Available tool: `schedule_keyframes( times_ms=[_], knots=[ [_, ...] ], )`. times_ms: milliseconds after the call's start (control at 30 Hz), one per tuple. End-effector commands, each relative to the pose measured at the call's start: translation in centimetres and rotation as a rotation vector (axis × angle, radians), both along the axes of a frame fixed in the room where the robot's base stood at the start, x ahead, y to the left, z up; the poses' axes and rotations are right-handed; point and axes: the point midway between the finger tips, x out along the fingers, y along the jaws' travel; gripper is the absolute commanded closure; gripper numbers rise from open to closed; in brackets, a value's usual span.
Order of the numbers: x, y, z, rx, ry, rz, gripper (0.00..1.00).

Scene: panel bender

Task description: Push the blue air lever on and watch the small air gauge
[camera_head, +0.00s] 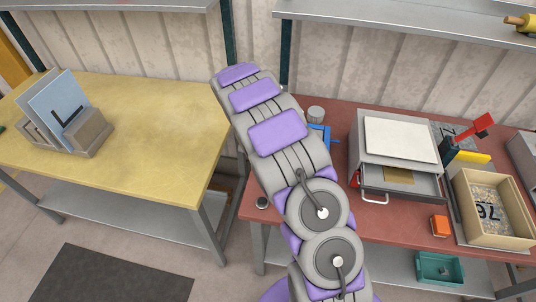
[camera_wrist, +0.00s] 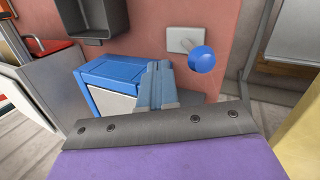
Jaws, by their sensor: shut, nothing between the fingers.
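In the wrist view a round blue knob (camera_wrist: 202,59) sits beside a pale grey mount (camera_wrist: 186,39) against a reddish surface; I take it to be the air lever. My gripper (camera_wrist: 158,66) shows as two grey-blue fingers pressed together, empty. In the picture its tips are left of and slightly below the knob, with a gap between; the depth gap is unclear. In the head view my own arm hides the gripper and the knob. I cannot make out the small air gauge in either view.
A blue box with a grey face (camera_wrist: 112,82) lies just left of my fingers. A dark grey bin (camera_wrist: 96,22) is beyond it. In the head view the red bench (camera_head: 395,222) holds a grey press-like machine (camera_head: 366,152) and a wooden box (camera_head: 463,205); a yellow table (camera_head: 150,105) stands left.

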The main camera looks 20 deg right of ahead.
Motion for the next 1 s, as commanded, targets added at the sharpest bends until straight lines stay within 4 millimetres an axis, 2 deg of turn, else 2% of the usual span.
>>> schedule_keyframes(
  times_ms=[400,833,1000],
  knots=[
    [0.0,0.0,1.4,0.002,0.001,0.000,1.00],
    [0.0,-0.1,1.8,0.002,0.001,0.000,1.00],
    [-0.4,-0.5,3.3,0.001,0.000,0.000,1.00]
  ],
)
